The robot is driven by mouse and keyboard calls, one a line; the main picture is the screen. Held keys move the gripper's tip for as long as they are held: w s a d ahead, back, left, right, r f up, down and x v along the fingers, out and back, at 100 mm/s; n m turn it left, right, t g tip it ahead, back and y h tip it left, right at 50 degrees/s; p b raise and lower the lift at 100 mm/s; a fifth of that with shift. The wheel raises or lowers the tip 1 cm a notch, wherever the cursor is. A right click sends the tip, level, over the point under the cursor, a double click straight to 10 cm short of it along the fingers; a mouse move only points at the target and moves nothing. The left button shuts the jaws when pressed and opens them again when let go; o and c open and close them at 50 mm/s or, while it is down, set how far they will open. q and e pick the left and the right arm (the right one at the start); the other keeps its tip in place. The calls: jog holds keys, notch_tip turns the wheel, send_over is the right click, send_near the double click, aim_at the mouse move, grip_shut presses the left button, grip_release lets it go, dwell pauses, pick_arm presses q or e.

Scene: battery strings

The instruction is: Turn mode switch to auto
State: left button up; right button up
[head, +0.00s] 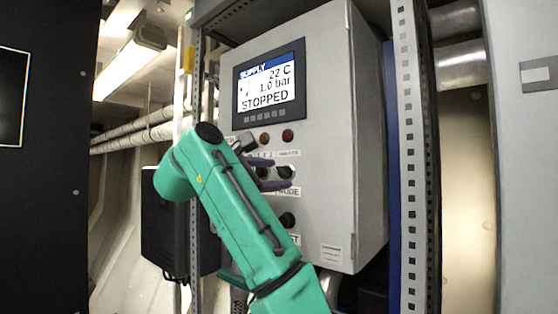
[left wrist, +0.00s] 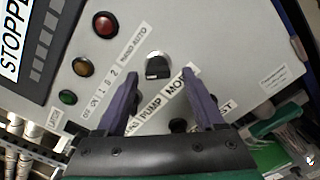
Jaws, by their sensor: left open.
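The mode switch (head: 286,172) is a dark knob in a bright round bezel on the grey control cabinet, above the MODE label. In the left wrist view the mode switch (left wrist: 157,66) lies between and just beyond my fingertips, beside the HAND/AUTO label (left wrist: 133,42). Which label its handle points to, I cannot tell. My left gripper (head: 278,174) is at the panel front, with its purple fingers around the switch area. In the left wrist view the left gripper (left wrist: 160,80) is open, with a gap to the knob on both sides. My right gripper is not in view.
The display (head: 268,87) reads SUPPLY, 22 C, 1.0 bar, STOPPED. A red lamp (head: 288,136) and an amber lamp (head: 264,139) sit above the switches. Another black knob (head: 287,220) is below. A perforated metal post (head: 408,120) stands right of the cabinet.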

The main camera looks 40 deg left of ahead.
pick_arm(q)
jog(key=shift+w, duration=1)
jog(key=shift+s+a+r, duration=0.1)
jog(key=shift+s, duration=0.35)
jog(key=shift+c, duration=0.3)
jog(key=c, duration=0.5)
grip_shut()
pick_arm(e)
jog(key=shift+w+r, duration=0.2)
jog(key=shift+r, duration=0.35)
